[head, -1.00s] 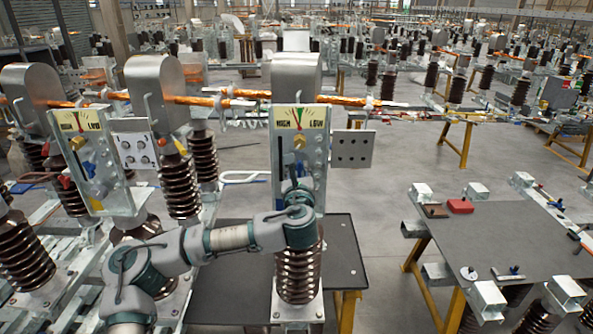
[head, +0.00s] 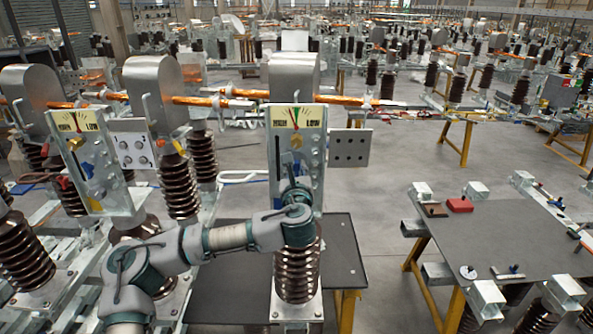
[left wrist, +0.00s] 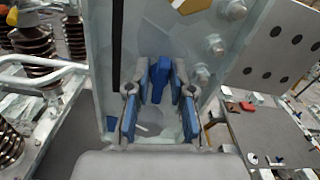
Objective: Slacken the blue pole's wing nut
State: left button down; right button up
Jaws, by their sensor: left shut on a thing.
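The blue wing nut (left wrist: 163,76) sits low on the pale metal plate of the middle pole, seen close in the left wrist view. My left gripper (left wrist: 161,88) has its two blue-padded fingers on either side of it and is shut on it. In the head view my left gripper (head: 297,188) is at the lower part of the gauge plate (head: 312,150), above the brown ribbed insulator (head: 297,270), and hides the wing nut there. My right gripper is not in view.
A perforated side plate (head: 350,148) stands out to the right of the gauge plate. A similar gauge plate (head: 97,185) stands at the left. A dark table (head: 500,235) with a red block (head: 460,205) is at the right. Open floor lies between.

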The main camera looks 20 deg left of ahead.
pick_arm(q)
jog(key=shift+a+r, duration=0.1)
dwell(0.4)
jog(key=c, duration=1.4)
grip_release()
jog(key=o, duration=0.4)
jog(key=shift+w, duration=0.2)
jog(key=shift+c, duration=0.2)
jog(key=shift+w+f, duration=0.3)
jog(key=shift+w, duration=0.05)
jog(key=v, duration=1.1)
jog(key=shift+s, duration=0.4)
